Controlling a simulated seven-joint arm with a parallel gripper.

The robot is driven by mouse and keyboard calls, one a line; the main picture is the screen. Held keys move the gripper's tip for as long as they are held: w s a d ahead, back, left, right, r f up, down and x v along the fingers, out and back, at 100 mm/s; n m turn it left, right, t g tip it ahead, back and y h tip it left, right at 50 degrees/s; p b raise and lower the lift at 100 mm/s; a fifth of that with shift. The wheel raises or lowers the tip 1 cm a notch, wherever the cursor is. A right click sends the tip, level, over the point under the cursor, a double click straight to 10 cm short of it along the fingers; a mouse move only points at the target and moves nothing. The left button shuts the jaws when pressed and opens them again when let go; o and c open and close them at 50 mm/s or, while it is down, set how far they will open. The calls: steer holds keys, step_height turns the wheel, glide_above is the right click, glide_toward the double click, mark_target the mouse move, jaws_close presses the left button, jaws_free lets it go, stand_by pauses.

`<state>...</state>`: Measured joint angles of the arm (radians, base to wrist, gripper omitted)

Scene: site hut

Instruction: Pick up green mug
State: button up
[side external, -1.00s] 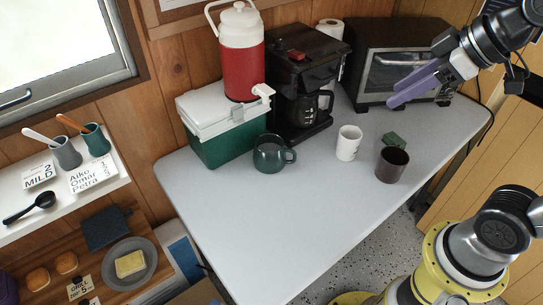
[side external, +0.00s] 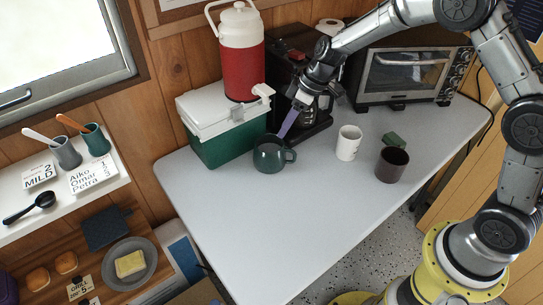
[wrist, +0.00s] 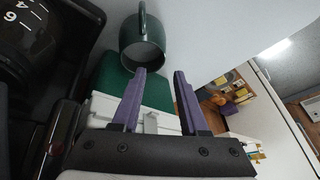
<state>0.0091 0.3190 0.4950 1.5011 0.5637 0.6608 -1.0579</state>
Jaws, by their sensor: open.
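The green mug (side external: 268,157) stands upright on the grey table, in front of the green cooler, with its handle toward the right. In the wrist view the dark green mug (wrist: 142,52) shows beyond my fingertips, with its handle at the top. My gripper (side external: 282,134) is just above and behind the mug in the side view. Its two purple fingers (wrist: 160,72) are apart with nothing between them in the wrist view. The fingertips look close to the mug, but I cannot tell whether they touch it.
The green cooler (side external: 222,143) with a white lid bears a red jug (side external: 242,62). The black coffee maker (side external: 284,75) stands close behind my gripper. A white mug (side external: 348,143), a brown mug (side external: 391,165) and a green sponge (side external: 394,139) are to the right. The table's front (side external: 290,220) is clear.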

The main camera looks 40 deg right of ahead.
mark_target(268, 158)
steer(key=shift+s+x, duration=0.15)
steer(key=shift+x, duration=3.1)
steer(key=shift+s+x, duration=0.2)
steer(key=shift+x, duration=3.05)
steer(key=shift+a, duration=0.2)
jaws_close()
steer(key=shift+f, duration=0.1)
steer(key=shift+w, duration=0.1)
